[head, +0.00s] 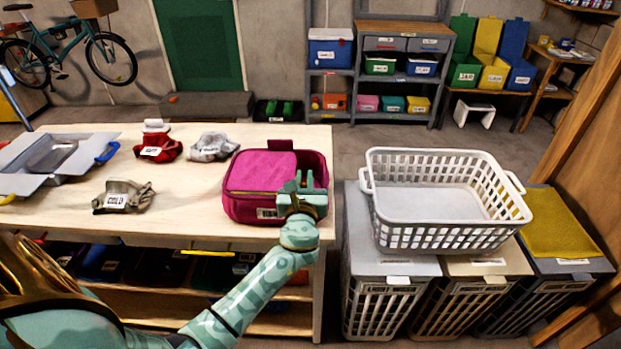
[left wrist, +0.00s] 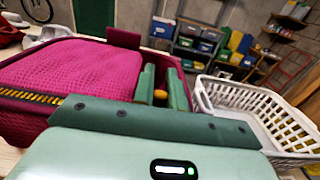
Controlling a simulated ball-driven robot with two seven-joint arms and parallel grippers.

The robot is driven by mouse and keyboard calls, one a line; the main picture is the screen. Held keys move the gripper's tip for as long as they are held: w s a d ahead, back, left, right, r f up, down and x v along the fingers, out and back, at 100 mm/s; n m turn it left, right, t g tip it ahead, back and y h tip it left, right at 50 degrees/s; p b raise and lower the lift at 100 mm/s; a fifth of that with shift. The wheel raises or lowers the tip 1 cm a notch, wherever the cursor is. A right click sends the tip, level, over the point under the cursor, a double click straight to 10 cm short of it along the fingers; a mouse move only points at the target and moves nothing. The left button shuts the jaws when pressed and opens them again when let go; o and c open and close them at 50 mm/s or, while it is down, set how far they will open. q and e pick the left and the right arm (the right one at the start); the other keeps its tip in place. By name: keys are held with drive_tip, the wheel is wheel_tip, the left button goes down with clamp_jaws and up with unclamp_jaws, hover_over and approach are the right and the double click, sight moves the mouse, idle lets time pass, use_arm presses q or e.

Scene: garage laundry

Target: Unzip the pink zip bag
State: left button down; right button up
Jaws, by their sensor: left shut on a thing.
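The pink zip bag (head: 262,183) sits upright at the right end of the wooden table, with a white label on its front. Its pink mesh top shows in the left wrist view (left wrist: 75,68), with yellow zip teeth (left wrist: 35,97) along the near edge at the left. Toward the bag's right side a darker recess shows beside the top. My left gripper (head: 303,190) is at the bag's right front corner. Its fingers (left wrist: 160,88) are shut on a small yellow piece, seemingly the zip pull, partly hidden between them. My right gripper is in neither view.
Red, grey and beige cloths (head: 124,196) with labels lie on the table (head: 190,190) left of the bag. A grey open box (head: 55,165) is at the far left. A white laundry basket (head: 445,200) stands on lidded hampers to the right, across a narrow gap from the table.

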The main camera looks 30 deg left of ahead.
sight(255, 189)
use_arm(q)
drive_tip(key=s+a, duration=0.2)
drive_tip(key=a, duration=0.1)
drive_tip(key=s+a+p, duration=0.1)
drive_tip(key=s+a, duration=0.1)
drive_tip(key=a, duration=0.2)
drive_tip(key=s+a+p, duration=0.1)
drive_tip(key=s+a, duration=0.2)
drive_tip(key=a, duration=0.1)
drive_tip(key=shift+a, duration=0.1)
drive_tip(key=shift+w+d, duration=0.2)
drive_tip(key=shift+d, duration=0.05)
drive_tip(key=c, duration=1.4)
unclamp_jaws()
drive_tip(key=v, duration=1.6)
drive_tip(key=shift+s, duration=0.25)
